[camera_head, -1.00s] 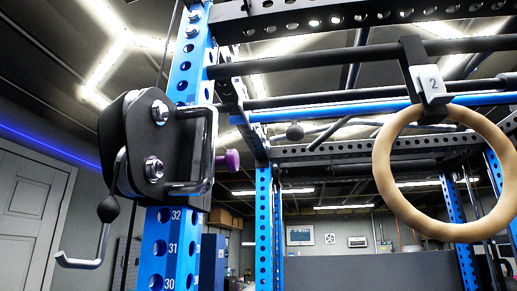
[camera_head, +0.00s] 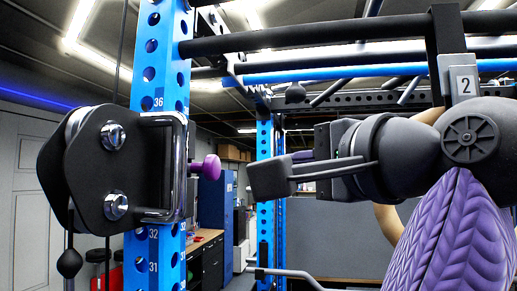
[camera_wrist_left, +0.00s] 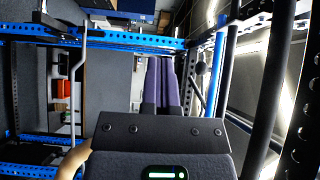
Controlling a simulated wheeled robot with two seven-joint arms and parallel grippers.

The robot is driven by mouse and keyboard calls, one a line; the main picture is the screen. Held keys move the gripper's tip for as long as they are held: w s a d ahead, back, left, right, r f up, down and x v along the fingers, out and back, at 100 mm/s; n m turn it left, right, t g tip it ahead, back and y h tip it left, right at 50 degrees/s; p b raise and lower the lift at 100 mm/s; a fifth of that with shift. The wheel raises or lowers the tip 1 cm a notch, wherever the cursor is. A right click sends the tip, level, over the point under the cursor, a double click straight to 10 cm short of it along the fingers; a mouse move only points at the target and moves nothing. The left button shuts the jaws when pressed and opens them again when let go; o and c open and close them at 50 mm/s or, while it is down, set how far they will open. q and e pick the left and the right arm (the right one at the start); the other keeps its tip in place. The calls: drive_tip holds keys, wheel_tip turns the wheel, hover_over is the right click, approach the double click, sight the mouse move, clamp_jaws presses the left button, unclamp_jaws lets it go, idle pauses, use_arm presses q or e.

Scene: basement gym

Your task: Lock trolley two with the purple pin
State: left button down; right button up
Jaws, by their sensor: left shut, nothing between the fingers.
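A purple pin (camera_head: 210,167) with a round knob sticks out to the right of a black-plated trolley (camera_head: 95,160) in the head view. The trolley has two large bolts and a steel bracket (camera_head: 178,165) around a blue numbered upright (camera_head: 160,75). No number shows on the trolley. My left gripper (camera_head: 270,178) reaches in from the right, fingers pointing left. It is shut and empty, its tips a short gap right of the knob and slightly lower in the picture. Its closed fingers show in the left wrist view (camera_wrist_left: 163,85), where I cannot make out the pin. My right gripper is not in view.
A white tag marked 2 (camera_head: 463,85) is on a black hanger above a wooden ring (camera_head: 390,215), mostly hidden behind my arm. Dark bars (camera_head: 330,35) and a blue bar cross overhead. A steel bar (camera_head: 285,274) lies below my gripper. Open space surrounds the fingertips.

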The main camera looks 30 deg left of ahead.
use_arm(q)
drive_tip(key=p, duration=0.3)
approach(219, 169)
drive_tip(key=w+a, duration=0.1)
drive_tip(key=w, duration=0.3)
drive_tip(key=a, duration=0.3)
drive_tip(key=shift+s+a+r+p, duration=0.15)
drive_tip(key=shift+a+p, duration=0.2)
drive_tip(key=shift+a, duration=0.05)
drive_tip(key=shift+s+a, duration=0.1)
drive_tip(key=shift+a, duration=0.25)
